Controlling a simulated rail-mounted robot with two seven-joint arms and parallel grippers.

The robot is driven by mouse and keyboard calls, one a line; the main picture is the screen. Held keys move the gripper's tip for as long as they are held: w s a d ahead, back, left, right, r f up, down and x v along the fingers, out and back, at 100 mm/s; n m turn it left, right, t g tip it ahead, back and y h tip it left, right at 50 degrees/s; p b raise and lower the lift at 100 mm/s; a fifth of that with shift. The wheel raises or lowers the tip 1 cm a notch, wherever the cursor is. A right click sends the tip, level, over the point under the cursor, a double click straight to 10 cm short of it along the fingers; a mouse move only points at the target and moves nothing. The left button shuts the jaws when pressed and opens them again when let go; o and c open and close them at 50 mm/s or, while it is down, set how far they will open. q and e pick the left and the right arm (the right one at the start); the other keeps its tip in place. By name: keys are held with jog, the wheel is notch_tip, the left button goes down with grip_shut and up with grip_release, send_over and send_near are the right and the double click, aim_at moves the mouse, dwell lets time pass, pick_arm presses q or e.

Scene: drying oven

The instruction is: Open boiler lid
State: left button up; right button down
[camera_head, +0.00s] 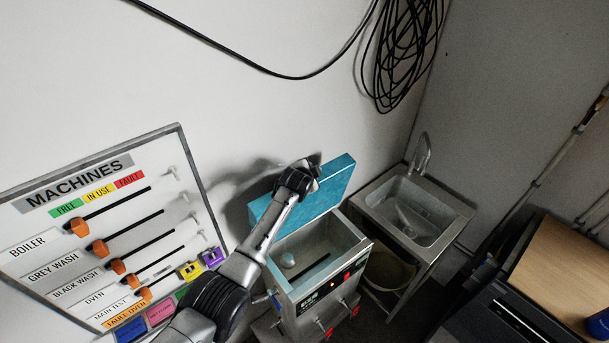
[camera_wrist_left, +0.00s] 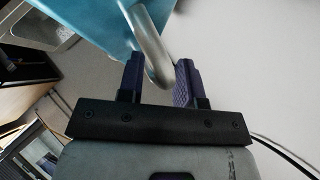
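The boiler (camera_head: 335,273) is a grey metal box with its top open, showing the inside of its basin. Its blue lid (camera_head: 330,197) stands raised and tilted up at the back, near the wall. My left gripper (camera_head: 305,172) is at the lid's upper edge; the arm crosses in front of the lid. In the left wrist view, the curved metal lid handle (camera_wrist_left: 147,42) passes between the two fingers of the left gripper (camera_wrist_left: 160,78) and fills most of the gap. The blue lid (camera_wrist_left: 85,22) lies beyond it. My right gripper is not in view.
A metal sink (camera_head: 415,212) stands right of the boiler. A board marked MACHINES (camera_head: 100,215) with orange sliders hangs at left, close to my left arm. Black cable (camera_head: 400,55) hangs on the wall above. A wooden-topped table (camera_head: 560,275) is at far right.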

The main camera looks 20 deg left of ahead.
pick_arm(q)
jog(key=shift+s, duration=0.5)
jog(key=v, duration=1.3)
jog(key=shift+w+r+b, duration=0.15)
jog(key=shift+r+b, duration=0.05)
jog(key=shift+b, duration=0.15)
jog(key=shift+a, duration=0.1)
